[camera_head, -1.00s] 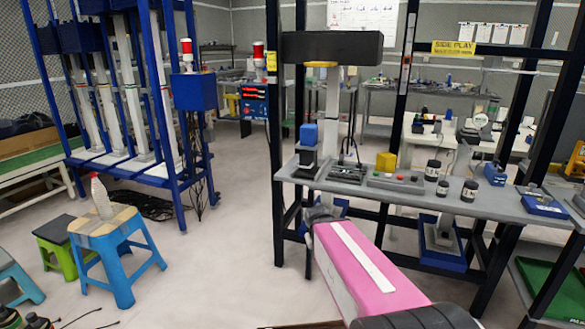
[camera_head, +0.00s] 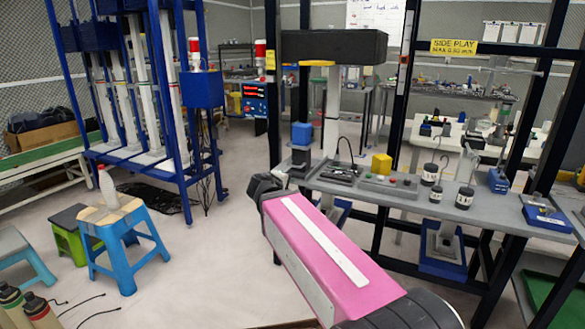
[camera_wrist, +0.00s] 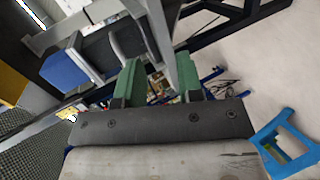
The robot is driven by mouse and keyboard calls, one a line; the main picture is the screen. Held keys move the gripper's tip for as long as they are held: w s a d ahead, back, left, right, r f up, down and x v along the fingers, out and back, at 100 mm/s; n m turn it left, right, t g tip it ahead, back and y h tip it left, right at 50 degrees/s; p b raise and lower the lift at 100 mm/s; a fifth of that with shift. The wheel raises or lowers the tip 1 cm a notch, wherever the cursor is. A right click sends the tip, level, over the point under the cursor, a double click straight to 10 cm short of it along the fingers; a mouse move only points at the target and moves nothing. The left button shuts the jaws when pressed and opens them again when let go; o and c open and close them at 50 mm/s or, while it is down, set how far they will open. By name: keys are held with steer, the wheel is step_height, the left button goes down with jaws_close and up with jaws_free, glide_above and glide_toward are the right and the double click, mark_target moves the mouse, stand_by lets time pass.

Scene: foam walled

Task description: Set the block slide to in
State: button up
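A blue block (camera_head: 302,134) stands on a dark base at the left end of the grey bench; I cannot tell for sure that this is the block slide, or its setting. In the wrist view a blue block (camera_wrist: 66,66) with dark grey parts beside it lies left of my gripper (camera_wrist: 160,82). My gripper is open, its two green fingers apart. A grey bar runs down between the fingers in the picture; I cannot tell whether they touch it. In the head view my gripper is hidden or unclear beyond my pink arm link.
The grey bench (camera_head: 490,215) also bears a yellow block (camera_head: 381,164), a button panel (camera_head: 392,184) and dark jars (camera_head: 464,197). Dark frame posts rise around it. A blue stool (camera_head: 128,238) with a bottle stands left. Floor between is clear.

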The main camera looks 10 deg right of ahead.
mark_target(293, 166)
step_height(293, 166, up, 5)
steer(key=a+n+t, duration=0.2)
steer(key=shift+h, duration=0.3)
steer(key=x, duration=1.1)
steer(key=shift+w+a+r, duration=0.25)
steer(key=shift+w, duration=0.1)
steer(key=shift+c, duration=0.3)
jaws_close()
